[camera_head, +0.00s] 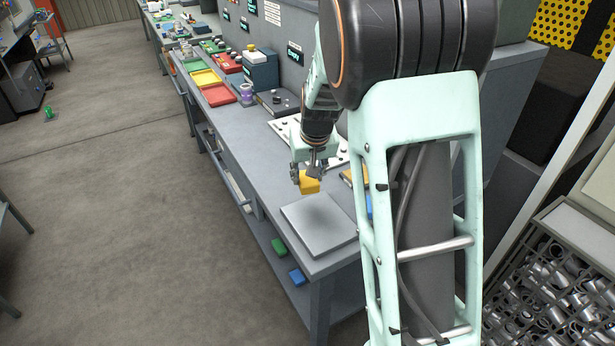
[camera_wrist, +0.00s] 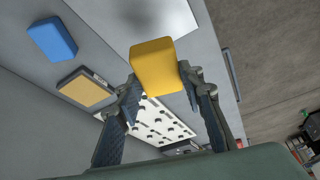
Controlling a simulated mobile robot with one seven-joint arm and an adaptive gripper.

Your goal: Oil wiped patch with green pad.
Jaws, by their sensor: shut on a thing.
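My gripper (camera_head: 309,176) is shut on a yellow pad (camera_head: 310,185), and the pad also shows between the fingers in the wrist view (camera_wrist: 158,66). It is held above the bench, beside the far edge of a grey square plate (camera_head: 320,240). The plate has a darker, smudged patch in its middle; part of the plate shows at the top of the wrist view (camera_wrist: 150,14). A green block (camera_head: 279,248), perhaps the green pad, lies on the lower shelf under the bench, with a blue block (camera_head: 297,277) near it.
In the wrist view a blue block (camera_wrist: 52,39) and a tan-topped flat piece (camera_wrist: 85,87) lie on the bench beside the plate. A white board with dark studs (camera_wrist: 158,122) lies behind. Red tray (camera_head: 218,95) and yellow tray (camera_head: 205,78) stand farther along the bench.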

